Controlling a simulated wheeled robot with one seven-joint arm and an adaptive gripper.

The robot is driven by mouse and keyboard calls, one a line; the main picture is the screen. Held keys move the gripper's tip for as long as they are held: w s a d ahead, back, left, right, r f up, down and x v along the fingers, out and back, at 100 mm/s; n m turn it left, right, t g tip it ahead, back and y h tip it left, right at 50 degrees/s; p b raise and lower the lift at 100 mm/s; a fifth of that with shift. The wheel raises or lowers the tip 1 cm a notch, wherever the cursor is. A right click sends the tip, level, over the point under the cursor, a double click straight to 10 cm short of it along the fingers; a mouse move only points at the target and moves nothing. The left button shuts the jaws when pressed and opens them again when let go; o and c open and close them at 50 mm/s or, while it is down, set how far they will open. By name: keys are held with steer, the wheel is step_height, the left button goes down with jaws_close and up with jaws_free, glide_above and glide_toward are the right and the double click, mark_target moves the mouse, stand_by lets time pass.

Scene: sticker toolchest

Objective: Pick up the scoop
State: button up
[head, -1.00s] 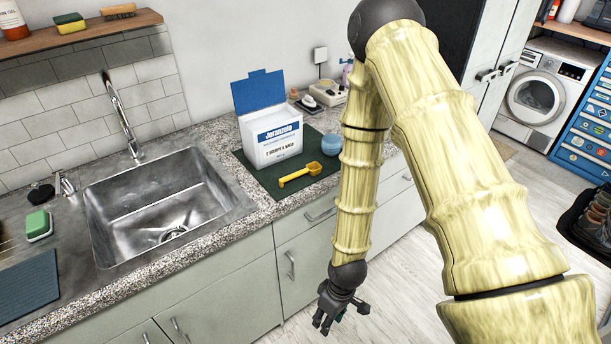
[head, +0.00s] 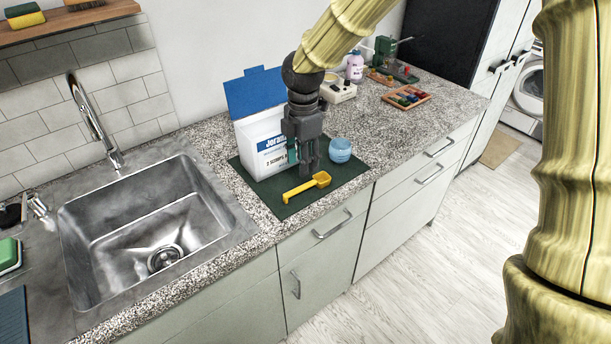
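The yellow scoop (head: 308,187) lies on the dark green mat (head: 256,203) on the counter, its handle pointing to the lower left and its cup at the right. My gripper (head: 308,172) hangs pointing down just above and behind the scoop, in front of the white box. It appears apart from the scoop, with nothing visible in it. The fingers are small and dark here, and I cannot tell how far apart they are.
A white box with a raised blue lid (head: 256,92) stands at the mat's back. A light blue round container (head: 340,150) is right of my gripper. The steel sink (head: 120,235) is left. A wooden tray (head: 407,97) and other items stand farther back right.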

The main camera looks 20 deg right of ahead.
glide_above(304, 186)
step_height(304, 186, down, 4)
steer(key=shift+w+f+p, duration=0.1)
steer(key=shift+f+p, duration=0.15)
steer(key=shift+p, duration=0.2)
steer(key=shift+f+p, duration=0.4)
steer(key=shift+f, duration=0.3)
steer(key=shift+f+p, duration=0.5)
steer(key=shift+f, duration=1.45)
jaws_close()
